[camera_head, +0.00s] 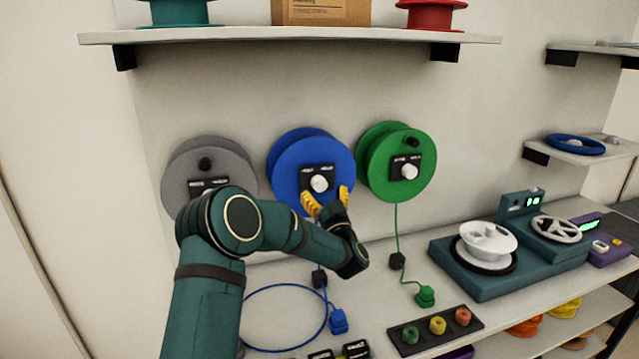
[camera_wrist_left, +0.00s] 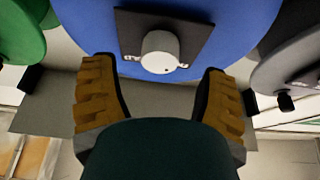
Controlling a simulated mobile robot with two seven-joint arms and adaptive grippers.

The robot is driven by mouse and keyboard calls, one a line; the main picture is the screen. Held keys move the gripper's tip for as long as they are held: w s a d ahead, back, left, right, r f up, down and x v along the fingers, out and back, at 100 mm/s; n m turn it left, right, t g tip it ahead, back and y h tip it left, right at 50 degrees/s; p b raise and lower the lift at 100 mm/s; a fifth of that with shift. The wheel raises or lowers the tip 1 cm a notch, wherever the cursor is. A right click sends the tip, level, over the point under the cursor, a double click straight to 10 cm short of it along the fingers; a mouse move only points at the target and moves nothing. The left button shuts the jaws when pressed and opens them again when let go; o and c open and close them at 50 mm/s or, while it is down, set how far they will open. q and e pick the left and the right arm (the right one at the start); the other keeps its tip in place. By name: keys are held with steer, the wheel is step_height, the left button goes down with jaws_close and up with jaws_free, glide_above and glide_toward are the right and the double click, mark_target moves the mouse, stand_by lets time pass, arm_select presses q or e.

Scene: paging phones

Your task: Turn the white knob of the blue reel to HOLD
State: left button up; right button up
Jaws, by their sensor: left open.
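The blue reel (camera_head: 290,165) is mounted on the wall between a grey and a green reel. Its white knob (camera_head: 319,183) sits on a black plate (camera_head: 308,173) with small white lettering, too small to read surely. My left gripper (camera_head: 325,198) is open, its yellow fingers just below the knob. In the left wrist view the white knob (camera_wrist_left: 160,52) lies ahead of the gap between the open fingers (camera_wrist_left: 160,85), on the blue reel (camera_wrist_left: 90,20). The fingers do not appear to touch it. Which way the knob points is unclear. My right gripper is not in view.
The grey reel (camera_head: 180,170) and green reel (camera_head: 375,165) flank the blue one closely. A shelf (camera_head: 290,36) runs above. Below, the bench holds a blue cable (camera_head: 262,290), a tray (camera_head: 415,335) of coloured pieces and a teal device (camera_head: 470,275) at right.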

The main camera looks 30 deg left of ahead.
mark_target(321, 186)
arm_select(q)
steer(key=shift+x, duration=2.1)
steer(key=shift+f, duration=0.1)
steer(key=c, duration=1.2)
